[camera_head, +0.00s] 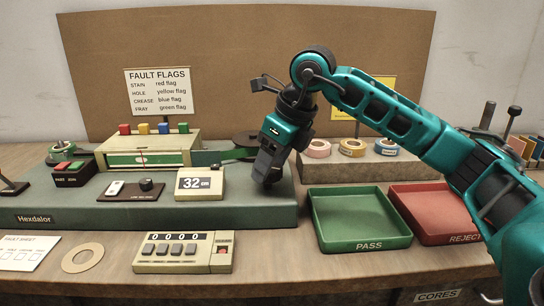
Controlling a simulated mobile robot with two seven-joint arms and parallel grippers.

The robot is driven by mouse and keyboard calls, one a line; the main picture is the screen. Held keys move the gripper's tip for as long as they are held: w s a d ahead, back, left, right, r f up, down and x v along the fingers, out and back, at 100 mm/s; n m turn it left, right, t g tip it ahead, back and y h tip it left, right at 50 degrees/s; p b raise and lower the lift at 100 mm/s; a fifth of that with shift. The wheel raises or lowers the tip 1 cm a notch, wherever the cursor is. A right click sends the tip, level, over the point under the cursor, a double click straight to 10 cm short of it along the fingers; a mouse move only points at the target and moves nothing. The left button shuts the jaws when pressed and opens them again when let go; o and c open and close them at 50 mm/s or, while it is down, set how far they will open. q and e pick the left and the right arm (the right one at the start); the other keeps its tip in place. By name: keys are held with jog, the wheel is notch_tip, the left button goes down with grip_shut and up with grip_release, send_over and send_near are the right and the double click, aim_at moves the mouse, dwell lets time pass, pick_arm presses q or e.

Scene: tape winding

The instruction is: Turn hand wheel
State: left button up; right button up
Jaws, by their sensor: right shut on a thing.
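My right gripper (268,172) comes in from the right and points down at the right part of the green Hexdalor machine (150,215). Its dark fingers are shut on what seems to be the hand wheel's handle, which they hide. A dark round disc (246,139), perhaps the wheel or the winding reel, shows just left of the gripper and is partly covered by it. A green tape strip (206,158) runs toward this disc from the beige housing. My left gripper is not in view.
A display reading 32 cm (200,184) stands close left of the gripper. A counter reading 0000 (183,252) is in front. A green PASS tray (360,217) and red REJECT tray (440,215) lie right. Tape rolls (352,147) stand behind, near my forearm.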

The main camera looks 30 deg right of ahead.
dwell(0.3)
jog(key=o, duration=1.1)
jog(key=shift+c, duration=0.2)
jog(key=p+v, duration=0.3)
jog(key=v, duration=1)
